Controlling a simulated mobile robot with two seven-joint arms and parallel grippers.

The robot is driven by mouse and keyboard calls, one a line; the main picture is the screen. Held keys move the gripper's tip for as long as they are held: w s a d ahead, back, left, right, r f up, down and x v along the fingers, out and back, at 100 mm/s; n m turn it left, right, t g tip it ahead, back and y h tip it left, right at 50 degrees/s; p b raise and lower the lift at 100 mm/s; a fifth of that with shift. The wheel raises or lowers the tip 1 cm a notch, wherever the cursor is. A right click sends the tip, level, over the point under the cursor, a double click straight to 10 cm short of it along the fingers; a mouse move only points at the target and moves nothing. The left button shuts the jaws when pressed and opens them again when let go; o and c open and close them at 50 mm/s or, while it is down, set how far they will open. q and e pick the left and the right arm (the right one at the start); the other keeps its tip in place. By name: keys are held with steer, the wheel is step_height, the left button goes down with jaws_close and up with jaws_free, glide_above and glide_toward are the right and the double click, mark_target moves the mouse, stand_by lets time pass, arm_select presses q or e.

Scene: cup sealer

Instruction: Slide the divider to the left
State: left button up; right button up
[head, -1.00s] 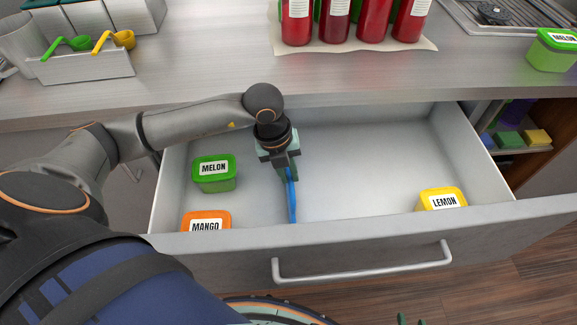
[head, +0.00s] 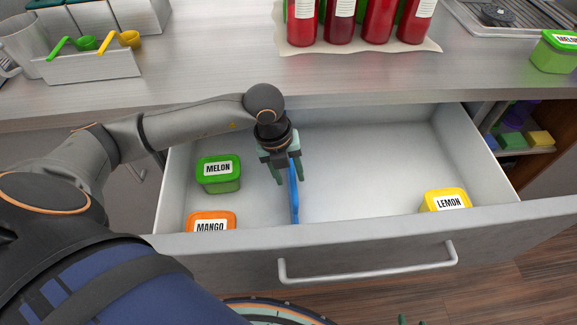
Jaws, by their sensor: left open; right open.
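The blue divider (head: 294,204) stands as a thin upright strip in the open drawer (head: 365,170), left of its middle, running front to back. My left gripper (head: 289,182) is open over the divider, with one finger on each side of it. The gripper hides the back part of the divider. I cannot tell whether a finger touches it. Only the green fingertips of my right gripper (head: 412,321) show at the bottom edge, apart and in front of the drawer.
A green melon box (head: 219,180) and an orange mango box (head: 211,222) sit left of the divider. A yellow lemon box (head: 445,199) sits at the front right. The drawer floor between divider and lemon box is clear. The handle (head: 370,272) is on the front.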

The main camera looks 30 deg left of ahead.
arm_select(q)
step_height(320, 180, up, 12)
steer(key=s+a, duration=0.1)
steer(key=a, duration=0.1)
steer(key=shift+s+r, duration=0.15)
steer(key=shift+s, duration=0.1)
steer(key=shift+s, duration=0.1)
stand_by(0.4)
